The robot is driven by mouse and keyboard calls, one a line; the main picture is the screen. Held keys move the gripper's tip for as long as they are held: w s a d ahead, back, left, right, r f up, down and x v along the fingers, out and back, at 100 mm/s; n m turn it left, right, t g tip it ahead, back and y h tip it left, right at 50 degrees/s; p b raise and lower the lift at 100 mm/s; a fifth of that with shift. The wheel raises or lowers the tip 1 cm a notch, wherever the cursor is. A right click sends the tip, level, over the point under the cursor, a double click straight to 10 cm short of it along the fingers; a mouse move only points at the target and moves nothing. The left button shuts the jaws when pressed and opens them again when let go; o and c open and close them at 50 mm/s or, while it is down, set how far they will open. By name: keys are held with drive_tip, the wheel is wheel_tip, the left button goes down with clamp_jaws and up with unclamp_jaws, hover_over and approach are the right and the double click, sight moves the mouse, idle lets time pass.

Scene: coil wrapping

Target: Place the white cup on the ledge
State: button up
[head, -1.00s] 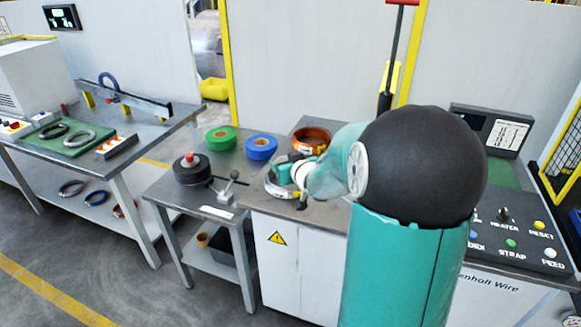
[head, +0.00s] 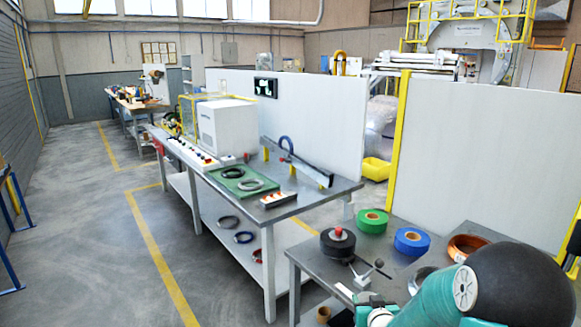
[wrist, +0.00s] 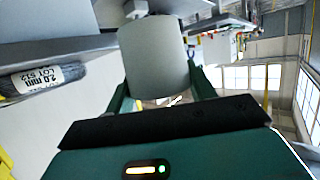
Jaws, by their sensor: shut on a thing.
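The white cup (wrist: 155,58) fills the upper middle of the wrist view, between the teal fingers of my gripper (wrist: 160,88). My gripper is shut on it, and the cup's near side faces the camera. In the head view my gripper is only partly seen at the bottom edge, below the small grey table, and I cannot make out the cup there. I cannot tell which surface is the ledge.
A grey table (head: 402,262) holds a black roll (head: 337,244), a green roll (head: 372,221), a blue roll (head: 411,241) and a copper coil (head: 466,246). A long workbench (head: 318,196) stands left. The floor (head: 95,250) at left is clear.

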drive_tip(key=s+a+f, duration=0.3)
drive_tip(key=f, duration=0.3)
drive_tip(key=s+a+f, duration=0.3)
drive_tip(key=f, duration=0.4)
drive_tip(key=shift+s+a+f, duration=0.15)
drive_tip(key=shift+s+a, duration=0.25)
drive_tip(key=shift+d, duration=0.1)
drive_tip(key=shift+w, duration=0.1)
